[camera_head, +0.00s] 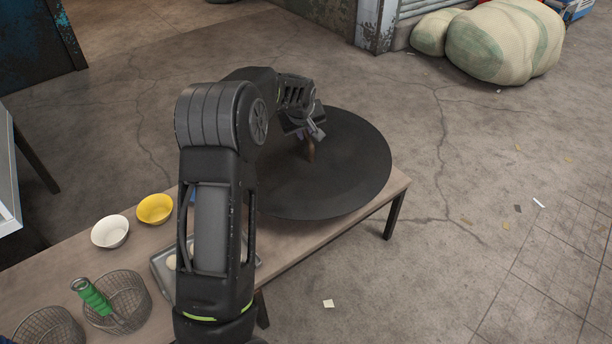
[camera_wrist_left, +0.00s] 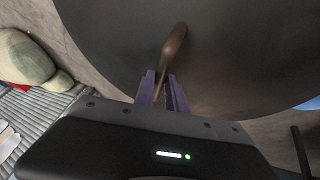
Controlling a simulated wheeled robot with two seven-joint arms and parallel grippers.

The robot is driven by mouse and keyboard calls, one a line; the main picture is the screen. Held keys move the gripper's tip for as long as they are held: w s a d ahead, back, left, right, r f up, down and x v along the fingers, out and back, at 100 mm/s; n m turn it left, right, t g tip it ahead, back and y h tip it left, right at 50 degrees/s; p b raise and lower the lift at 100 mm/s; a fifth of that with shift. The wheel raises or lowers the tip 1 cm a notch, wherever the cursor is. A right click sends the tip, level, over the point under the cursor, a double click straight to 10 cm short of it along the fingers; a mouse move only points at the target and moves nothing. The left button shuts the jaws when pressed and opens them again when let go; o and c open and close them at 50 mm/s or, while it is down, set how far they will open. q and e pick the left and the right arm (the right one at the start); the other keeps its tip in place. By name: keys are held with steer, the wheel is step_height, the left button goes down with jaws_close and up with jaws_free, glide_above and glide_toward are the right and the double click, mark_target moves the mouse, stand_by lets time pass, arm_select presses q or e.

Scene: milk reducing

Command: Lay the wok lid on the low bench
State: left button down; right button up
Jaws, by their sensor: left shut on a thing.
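The wok lid is a large dark disc (camera_head: 345,175) with a brown handle (camera_head: 309,150) standing up from its middle. My left gripper (camera_head: 310,136) is shut on that handle from above. In the left wrist view the purple fingers (camera_wrist_left: 164,84) sit on either side of the brown handle (camera_wrist_left: 174,48), and the lid (camera_wrist_left: 240,50) fills the upper part. The lid is over the right end of the low brown bench (camera_head: 385,200); whether it touches the top cannot be told. My left arm hides part of the lid and bench. My right gripper is out of view.
On the bench's left part are a white bowl (camera_head: 110,232), a yellow bowl (camera_head: 155,209), wire baskets (camera_head: 126,293) with a green handle (camera_head: 90,296), and a metal tray (camera_head: 163,262) partly behind my arm. Stuffed sacks (camera_head: 505,42) lie at the back right.

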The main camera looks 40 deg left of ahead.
mark_target(306, 147)
arm_select(q)
steer(key=shift+f+b, duration=0.9)
steer(key=shift+f, duration=1.45)
steer(key=shift+f, duration=0.1)
step_height(306, 147, down, 5)
steer(key=shift+r+b, duration=0.1)
steer(key=shift+b, duration=1.05)
steer(key=c, duration=1.8)
jaws_free()
steer(key=shift+f, duration=0.3)
steer(key=o, duration=0.4)
steer(key=shift+r, duration=0.1)
steer(key=shift+o, duration=0.2)
